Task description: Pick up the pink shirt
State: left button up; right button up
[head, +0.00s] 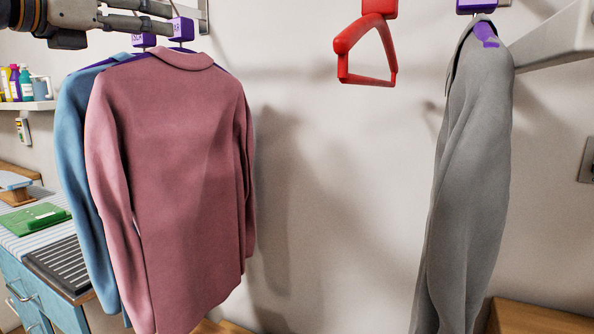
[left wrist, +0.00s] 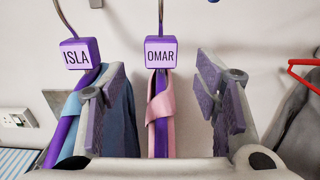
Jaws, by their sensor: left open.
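The pink shirt (head: 180,170) hangs on a purple hanger at the left of the head view, in front of a blue shirt (head: 72,150). In the left wrist view the pink shirt (left wrist: 171,128) hangs under a purple cube tag reading OMAR (left wrist: 161,52). My left gripper (head: 160,17) is at the top left, at the height of the hanger tags. In the left wrist view its open fingers stand on either side of the OMAR hanger and pink collar. The blue shirt's hanger, tagged ISLA (left wrist: 81,54), is just left of the left finger. My right gripper is not seen.
A red hanger (head: 366,50) hangs empty in the middle. A grey shirt (head: 468,170) hangs at the right. A counter (head: 80,262) with a green object (head: 35,217) and a shelf of bottles (head: 20,105) are at the left. Bare wall lies behind.

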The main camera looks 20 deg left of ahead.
aim_at(181, 41)
pick_arm(q)
jog(key=w, duration=0.7)
jog(key=shift+w+d, duration=0.35)
jog(key=shift+w, duration=0.05)
jog(key=shift+r, duration=0.15)
grip_shut()
